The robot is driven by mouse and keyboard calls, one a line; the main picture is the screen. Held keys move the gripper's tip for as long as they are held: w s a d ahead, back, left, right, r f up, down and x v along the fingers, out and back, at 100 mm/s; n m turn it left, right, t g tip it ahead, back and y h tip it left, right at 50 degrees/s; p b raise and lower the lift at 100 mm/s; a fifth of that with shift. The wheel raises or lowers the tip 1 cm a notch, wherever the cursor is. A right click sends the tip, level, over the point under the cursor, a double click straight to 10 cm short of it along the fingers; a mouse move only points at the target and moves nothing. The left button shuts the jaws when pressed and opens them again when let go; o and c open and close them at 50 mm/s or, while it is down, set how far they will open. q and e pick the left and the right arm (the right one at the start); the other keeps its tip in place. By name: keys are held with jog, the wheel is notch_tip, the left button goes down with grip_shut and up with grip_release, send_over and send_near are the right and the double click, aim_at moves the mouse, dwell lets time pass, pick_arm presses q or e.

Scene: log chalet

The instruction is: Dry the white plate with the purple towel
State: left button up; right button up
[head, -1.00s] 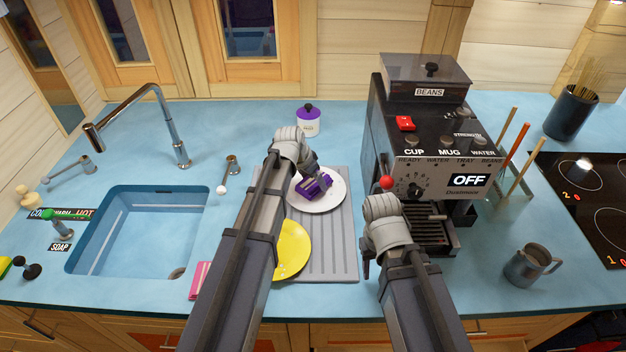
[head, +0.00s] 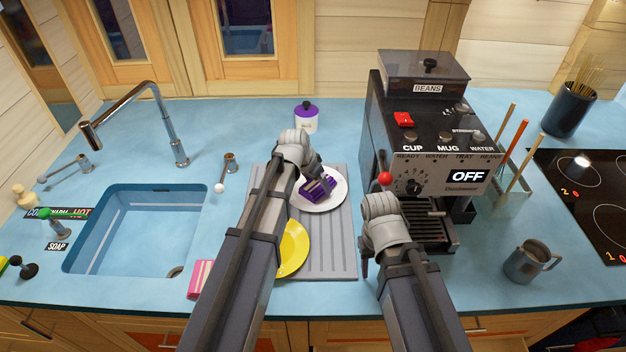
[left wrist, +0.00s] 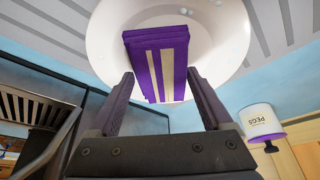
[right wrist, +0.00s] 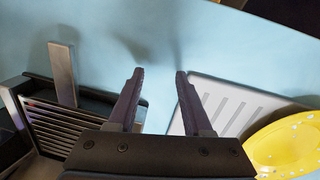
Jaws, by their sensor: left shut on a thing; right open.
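The white plate (head: 326,206) lies on the grey drying rack, right of the sink. The purple towel (head: 319,188), folded with pale stripes, is over the plate's middle. My left gripper (head: 314,180) is shut on the towel and holds it down at the plate. In the left wrist view the towel (left wrist: 158,60) sits between the fingers against the white plate (left wrist: 232,50), where several droplets show near its top edge. I cannot tell whether the towel presses on the plate. My right gripper (right wrist: 160,75) is open and empty, in front of the coffee machine.
A yellow plate (head: 294,246) with pale spots lies on the front of the rack (head: 335,255), partly behind my left arm. The sink (head: 140,235) is to the left, the coffee machine (head: 425,140) to the right. A white jar with a purple lid (head: 306,117) stands behind the plate.

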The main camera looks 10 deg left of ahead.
pick_arm(q)
jog(key=shift+w+a+f, duration=0.1)
jog(key=shift+w+a, duration=0.25)
jog(key=shift+a, duration=0.3)
jog(key=shift+w+a, duration=0.4)
jog(key=shift+a, duration=0.2)
jog(key=shift+w+a+f, duration=0.1)
jog(key=shift+w+a, duration=0.25)
jog(key=shift+a, duration=0.3)
pick_arm(e)
jog(key=shift+f, duration=0.1)
pick_arm(q)
jog(key=shift+s+d+r, duration=0.1)
jog(key=shift+s+d, duration=0.5)
jog(key=shift+d, duration=0.35)
jog(key=shift+s+d+r, duration=0.1)
jog(key=shift+s+d, duration=0.45)
jog(key=shift+d, duration=0.4)
jog(key=shift+w, duration=0.1)
jog(key=shift+w+a+f, duration=0.1)
jog(key=shift+w+a, duration=0.25)
jog(key=shift+a, duration=0.3)
jog(key=shift+w+a+r, duration=0.1)
jog(key=shift+w+a, duration=0.25)
jog(key=shift+a, duration=0.25)
jog(key=shift+w+a+f, duration=0.1)
jog(key=shift+w+a, duration=0.25)
jog(key=shift+a, duration=0.3)
